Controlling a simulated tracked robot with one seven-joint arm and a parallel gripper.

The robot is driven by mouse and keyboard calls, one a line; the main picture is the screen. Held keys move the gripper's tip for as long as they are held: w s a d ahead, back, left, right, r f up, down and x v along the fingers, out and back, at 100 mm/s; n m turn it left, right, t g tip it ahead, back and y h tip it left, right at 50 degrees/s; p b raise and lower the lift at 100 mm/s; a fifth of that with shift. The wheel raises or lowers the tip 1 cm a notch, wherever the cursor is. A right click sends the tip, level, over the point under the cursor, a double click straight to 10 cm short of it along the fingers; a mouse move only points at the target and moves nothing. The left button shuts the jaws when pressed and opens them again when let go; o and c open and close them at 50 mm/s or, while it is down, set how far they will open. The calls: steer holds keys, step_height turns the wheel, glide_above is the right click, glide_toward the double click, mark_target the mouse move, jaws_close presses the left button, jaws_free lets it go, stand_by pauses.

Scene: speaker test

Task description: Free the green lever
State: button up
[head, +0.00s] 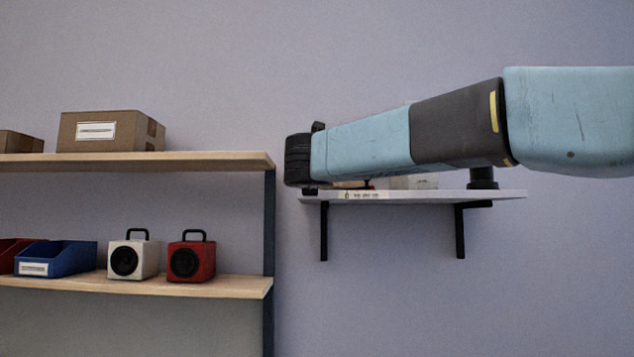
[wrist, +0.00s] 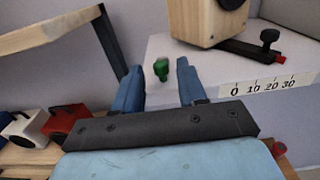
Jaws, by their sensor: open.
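The green lever (wrist: 161,69) is a small green piece at the edge of the pale wall shelf (wrist: 185,100) in the wrist view. My gripper (wrist: 160,66) is open, its two blue fingers apart. In the picture the lever shows between the fingertips; I cannot tell whether they touch it. A wooden speaker box (wrist: 190,20) stands on the shelf behind the lever. A black bar with a knob (wrist: 268,38) and a red tip sticks out from under the box. In the head view my arm hides the lever and most of the shelf top.
The wall shelf (head: 510,195) carries a scale strip (wrist: 265,86) on its front edge. A wooden rack (head: 220,160) at left holds cardboard boxes (head: 110,131) above; below are a blue bin (head: 60,258), a white speaker (head: 134,260) and a red speaker (head: 192,262). A gap separates rack and shelf.

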steer(key=shift+w+d, duration=0.1)
steer(key=shift+w, duration=1.65)
